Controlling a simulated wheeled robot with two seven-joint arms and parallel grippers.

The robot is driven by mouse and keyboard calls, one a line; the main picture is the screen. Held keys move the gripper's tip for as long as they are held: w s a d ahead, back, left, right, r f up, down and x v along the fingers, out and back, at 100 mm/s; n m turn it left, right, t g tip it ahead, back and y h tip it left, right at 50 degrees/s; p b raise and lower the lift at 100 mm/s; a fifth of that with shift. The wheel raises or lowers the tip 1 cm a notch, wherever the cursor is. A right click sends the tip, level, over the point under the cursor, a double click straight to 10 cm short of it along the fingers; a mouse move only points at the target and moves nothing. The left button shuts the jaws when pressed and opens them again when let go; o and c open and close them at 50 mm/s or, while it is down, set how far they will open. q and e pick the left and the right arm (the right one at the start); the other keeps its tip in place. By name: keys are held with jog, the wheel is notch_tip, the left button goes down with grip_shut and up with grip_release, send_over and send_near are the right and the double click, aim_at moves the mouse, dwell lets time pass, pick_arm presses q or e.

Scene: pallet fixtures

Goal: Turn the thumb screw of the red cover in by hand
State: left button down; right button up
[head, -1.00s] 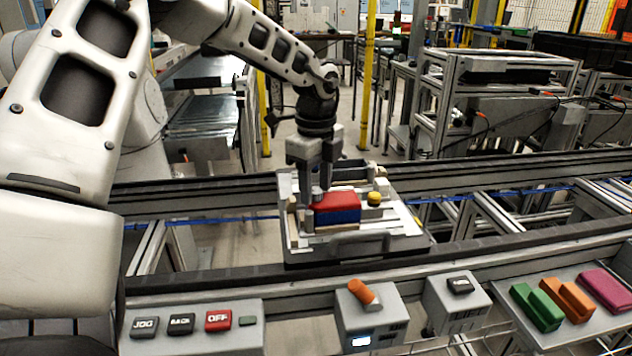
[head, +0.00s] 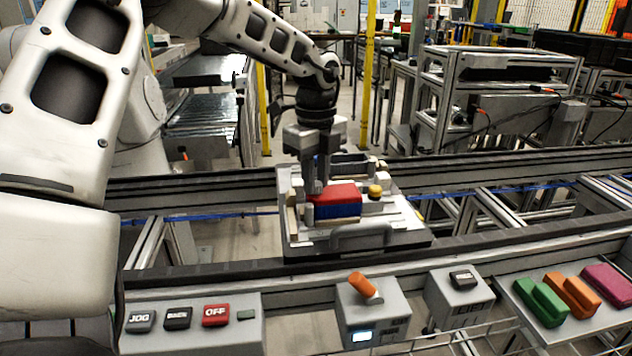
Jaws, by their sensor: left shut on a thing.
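The red cover (head: 337,194) sits on top of a blue block (head: 338,211) in the grey pallet fixture (head: 375,236) on the conveyor. My left gripper (head: 318,188) points straight down at the left rear end of the red cover. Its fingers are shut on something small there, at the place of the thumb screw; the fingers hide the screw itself. My right gripper is not in view.
A yellow knob (head: 375,191) stands on the fixture right of the cover.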

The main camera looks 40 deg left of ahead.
pick_arm(q)
jog(key=m+b, duration=0.2)
jog(key=m, duration=0.1)
jog(key=shift+f+m, duration=0.1)
jog(key=shift+m, duration=0.2)
jog(key=m+b, duration=0.1)
jog(key=m, duration=0.3)
jog(key=shift+m, duration=0.3)
jog(key=m, duration=0.4)
jog(key=shift+b, duration=0.35)
jog(key=m, duration=0.8)
jog(key=shift+m, duration=0.3)
jog(key=m, duration=0.4)
jog(key=shift+m+p, duration=0.3)
jog(key=shift+p, duration=0.1)
jog(key=m, duration=0.4)
jog(key=shift+m+p, duration=0.35)
jog(key=shift+m, duration=1.75)
